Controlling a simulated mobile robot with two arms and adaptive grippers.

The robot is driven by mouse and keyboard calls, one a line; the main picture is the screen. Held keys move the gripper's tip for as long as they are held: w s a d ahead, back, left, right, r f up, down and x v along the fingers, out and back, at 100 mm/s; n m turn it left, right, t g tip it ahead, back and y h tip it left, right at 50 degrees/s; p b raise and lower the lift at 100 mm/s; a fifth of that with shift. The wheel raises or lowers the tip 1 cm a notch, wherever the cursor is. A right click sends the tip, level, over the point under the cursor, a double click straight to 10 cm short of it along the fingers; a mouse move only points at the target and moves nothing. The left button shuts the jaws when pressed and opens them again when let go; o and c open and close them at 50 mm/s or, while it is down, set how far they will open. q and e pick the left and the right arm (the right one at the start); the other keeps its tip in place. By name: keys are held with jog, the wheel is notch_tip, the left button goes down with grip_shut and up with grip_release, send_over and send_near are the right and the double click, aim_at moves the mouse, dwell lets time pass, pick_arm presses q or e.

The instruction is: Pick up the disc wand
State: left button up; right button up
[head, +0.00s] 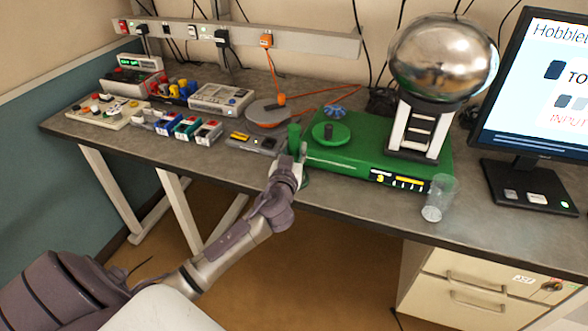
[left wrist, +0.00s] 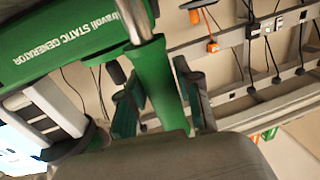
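A green tapered handle with a metal rod, which I take for the disc wand, shows in the left wrist view (left wrist: 158,85). In the head view a green upright cylinder (head: 294,137), likely the same handle, stands at the left end of the green static generator (head: 345,165). My left gripper (head: 299,165) is at it, by the table's front edge. In the left wrist view its two fingers (left wrist: 160,98) are on either side of the handle; whether they press on it is not clear. The wand's disc cannot be made out. My right gripper is not in view.
The generator's metal dome (head: 443,58) stands on the right part of its base. A clear cup (head: 438,198) is at the front edge, beside a monitor (head: 535,85). Left of my gripper are a grey device (head: 252,143), small bins (head: 185,128) and an orange cable (head: 290,99).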

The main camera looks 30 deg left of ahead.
pick_arm(q)
grip_shut()
